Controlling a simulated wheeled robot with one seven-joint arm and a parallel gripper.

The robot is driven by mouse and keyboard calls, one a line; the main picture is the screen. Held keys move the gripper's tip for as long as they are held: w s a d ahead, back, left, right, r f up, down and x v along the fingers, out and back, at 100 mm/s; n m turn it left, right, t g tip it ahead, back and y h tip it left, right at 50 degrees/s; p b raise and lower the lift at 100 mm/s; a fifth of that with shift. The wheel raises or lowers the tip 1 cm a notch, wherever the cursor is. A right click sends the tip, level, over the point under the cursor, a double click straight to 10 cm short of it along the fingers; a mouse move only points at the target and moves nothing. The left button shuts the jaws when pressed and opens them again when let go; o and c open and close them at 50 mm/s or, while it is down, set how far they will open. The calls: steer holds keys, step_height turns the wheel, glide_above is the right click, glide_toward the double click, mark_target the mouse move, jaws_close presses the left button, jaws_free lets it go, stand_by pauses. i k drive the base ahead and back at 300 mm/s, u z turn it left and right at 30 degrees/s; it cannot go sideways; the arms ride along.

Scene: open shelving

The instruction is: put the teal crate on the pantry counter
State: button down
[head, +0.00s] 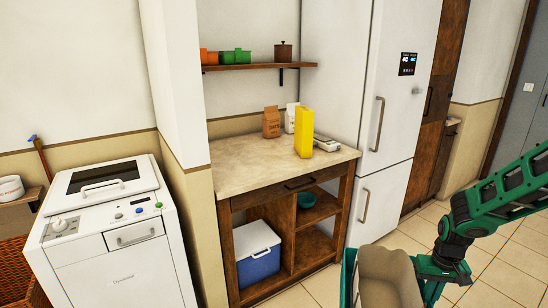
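The pantry counter (243,172) is a pale stone top on a brown wooden cabinet, left of the tall white fridge. The teal crate (348,276) is at the bottom edge of the head view, cut off by the frame. A beige, rounded sack-like thing (386,278) fills it and hides most of its inside. My gripper (440,272) comes from the right and is at the crate's right side, seemingly shut on its rim. The fingertips are mostly hidden. The crate is in front of the counter and apart from it.
On the counter's back right stand a brown bag (271,122), a white container (291,117), a yellow box (304,133) and a grey-white device (326,143). The counter's left and front are clear. A blue cooler (257,260) sits below. A white washer (115,235) stands left.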

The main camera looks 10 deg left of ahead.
mark_target(248, 166)
steer(key=u, duration=0.85)
steer(key=i, duration=0.6)
steer(key=u, duration=0.05)
